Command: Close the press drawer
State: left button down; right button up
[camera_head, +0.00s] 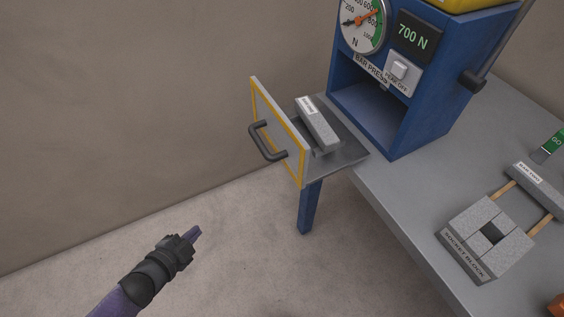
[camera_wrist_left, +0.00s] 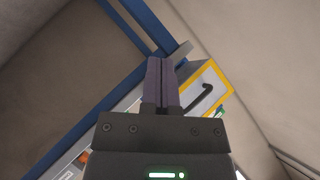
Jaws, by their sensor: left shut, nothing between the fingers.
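The press drawer (camera_head: 344,155) stands pulled out of the blue bar press (camera_head: 438,112). Its light front panel (camera_head: 279,125) has a yellow border and a dark bar handle (camera_head: 262,143). A grey labelled bar (camera_head: 318,124) lies in the drawer. My left gripper (camera_head: 196,233) is shut and empty, apart from the drawer and below left of its handle in the head view. In the left wrist view the closed fingers (camera_wrist_left: 161,82) show in front of the drawer panel (camera_wrist_left: 212,88) and its handle (camera_wrist_left: 196,100). My right gripper is not in view.
The grey table (camera_head: 400,190) holds a socket block (camera_head: 463,263) and a second bar (camera_head: 527,182) at the right. A blue table leg (camera_head: 309,208) stands below the drawer. The floor between my left gripper and the drawer is clear. A wall is behind.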

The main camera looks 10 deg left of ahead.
pick_arm(q)
jog(key=w+d+r+m+t+h, duration=0.1)
jog(key=w+d+r+m+h, duration=0.3)
jog(key=r+m, duration=0.4)
jog(key=m+g+h+b, duration=0.1)
jog(key=m+g+h, duration=0.2)
jog(key=m+h, duration=0.4)
send_near(297, 164)
jog(key=b+x, duration=0.1)
jog(key=x, duration=0.5)
jog(key=shift+w+d+r, duration=0.1)
jog(key=shift+w+d, duration=0.1)
jog(key=shift+d, duration=0.1)
jog(key=shift+w+d, duration=0.2)
jog(key=shift+d, duration=0.15)
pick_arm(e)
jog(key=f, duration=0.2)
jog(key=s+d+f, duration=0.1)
pick_arm(q)
jog(key=shift+d, duration=0.1)
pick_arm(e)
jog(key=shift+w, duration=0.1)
